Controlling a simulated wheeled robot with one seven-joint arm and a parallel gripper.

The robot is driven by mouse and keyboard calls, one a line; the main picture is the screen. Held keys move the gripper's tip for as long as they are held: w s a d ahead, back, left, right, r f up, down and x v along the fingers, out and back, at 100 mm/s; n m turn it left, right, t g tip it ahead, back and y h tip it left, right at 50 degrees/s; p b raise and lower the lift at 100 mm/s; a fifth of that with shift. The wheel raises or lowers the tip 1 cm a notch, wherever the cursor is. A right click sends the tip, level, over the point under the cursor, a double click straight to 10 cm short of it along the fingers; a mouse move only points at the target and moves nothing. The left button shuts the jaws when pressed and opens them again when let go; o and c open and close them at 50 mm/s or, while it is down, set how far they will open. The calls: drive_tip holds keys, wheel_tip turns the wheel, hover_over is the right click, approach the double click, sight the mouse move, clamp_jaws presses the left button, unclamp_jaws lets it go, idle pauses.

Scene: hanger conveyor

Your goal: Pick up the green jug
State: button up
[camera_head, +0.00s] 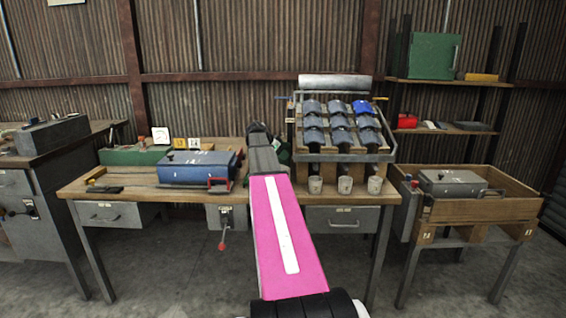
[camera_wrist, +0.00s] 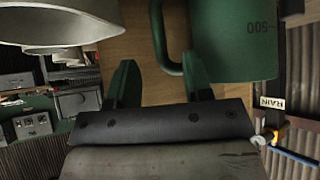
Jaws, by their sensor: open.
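The green jug (camera_wrist: 235,40) fills the upper right of the wrist view, with dark "500" markings on its side. Its looped handle (camera_wrist: 159,35) extends to the left of the body. My gripper (camera_wrist: 158,58) is open, with its two green fingers apart. The handle's loop shows between the fingertips, its lower end close to the right finger; I cannot tell whether they touch. In the head view my gripper (camera_head: 262,135) is above the workbench, and my arm hides most of the jug there.
The wooden workbench (camera_head: 130,185) carries a blue case (camera_head: 197,168) on the left. A rack with several grey curved pieces (camera_head: 312,122) and one blue piece (camera_head: 363,107) stands right of my gripper. Several cups (camera_head: 345,185) line the front edge. Large pale round shapes (camera_wrist: 60,25) show close in the wrist view.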

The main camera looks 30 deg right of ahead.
drive_tip(key=x, duration=0.5)
drive_tip(key=shift+a+f, duration=0.2)
drive_tip(key=shift+f, duration=0.4)
clamp_jaws()
